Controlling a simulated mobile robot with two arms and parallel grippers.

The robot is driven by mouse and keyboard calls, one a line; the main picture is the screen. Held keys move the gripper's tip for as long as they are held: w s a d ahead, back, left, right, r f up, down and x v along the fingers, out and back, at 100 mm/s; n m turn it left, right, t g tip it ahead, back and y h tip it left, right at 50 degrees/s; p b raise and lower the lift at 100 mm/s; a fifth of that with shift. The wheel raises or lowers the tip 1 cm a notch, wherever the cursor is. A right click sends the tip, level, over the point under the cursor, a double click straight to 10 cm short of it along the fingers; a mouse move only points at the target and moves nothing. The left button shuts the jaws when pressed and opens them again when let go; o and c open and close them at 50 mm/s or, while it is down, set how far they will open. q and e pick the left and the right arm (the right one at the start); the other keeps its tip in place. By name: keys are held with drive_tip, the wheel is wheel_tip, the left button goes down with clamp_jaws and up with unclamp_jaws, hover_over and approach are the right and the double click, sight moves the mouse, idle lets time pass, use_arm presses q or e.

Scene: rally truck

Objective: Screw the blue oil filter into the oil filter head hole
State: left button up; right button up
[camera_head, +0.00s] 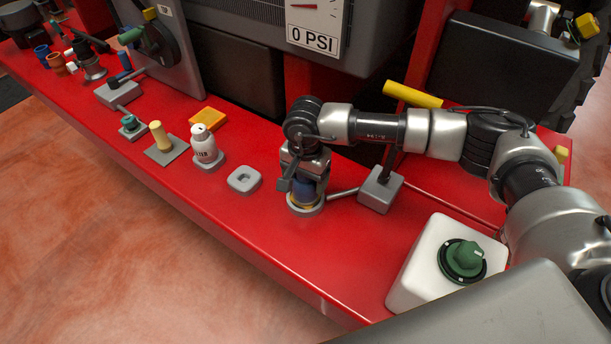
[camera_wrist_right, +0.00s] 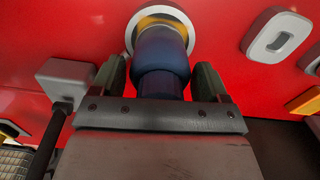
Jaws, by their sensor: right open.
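The blue oil filter (camera_head: 304,187) stands upright at the grey ring-shaped oil filter head (camera_head: 306,208) on the red shelf. A yellow-gold band shows between the filter and the ring. In the right wrist view the blue filter (camera_wrist_right: 161,62) sits in front of the head's pale ring (camera_wrist_right: 129,34). My right gripper (camera_head: 302,185) comes down from above over the filter. In the wrist view its two fingers (camera_wrist_right: 160,82) are open, one on each side of the filter, with small gaps. Whether the filter is threaded in cannot be told. My left gripper is not in view.
A grey block with a lever (camera_head: 380,190) stands just right of the filter head.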

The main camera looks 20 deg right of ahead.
drive_tip(key=n, duration=0.7)
drive_tip(key=shift+n, duration=0.4)
drive_tip(key=c, duration=0.5)
drive_tip(key=m, duration=1.2)
drive_tip(key=shift+f, duration=0.1)
drive_tip(key=o, duration=0.5)
